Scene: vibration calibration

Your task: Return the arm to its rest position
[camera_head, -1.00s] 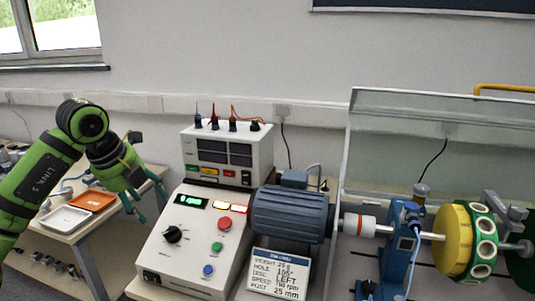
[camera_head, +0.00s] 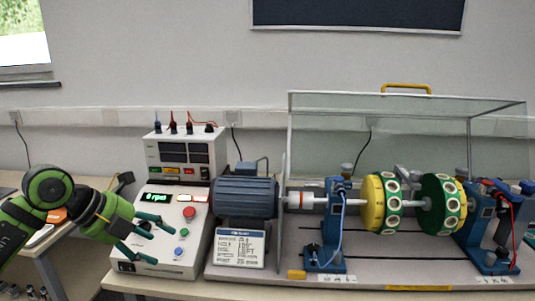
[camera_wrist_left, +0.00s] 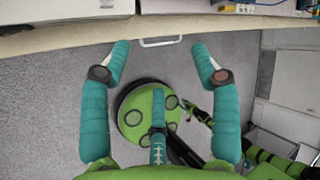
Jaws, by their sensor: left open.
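My left arm comes in from the left of the head view. Its green and black wrist ends in a left gripper (camera_head: 162,244) with teal fingers. The fingers are spread and empty, and in the picture they overlap the front of the white control box (camera_head: 150,256). In the left wrist view the gripper (camera_wrist_left: 160,48) is open, with nothing between the fingers. The grey floor and my round green base lie beyond them.
A blue-grey motor (camera_head: 245,197) turns a shaft with a yellow disc (camera_head: 373,203) and a green disc (camera_head: 430,205). A raised clear cover (camera_head: 430,130) stands behind. A parameter sign (camera_head: 240,248) leans before the motor. A side table (camera_head: 40,248) stands at left.

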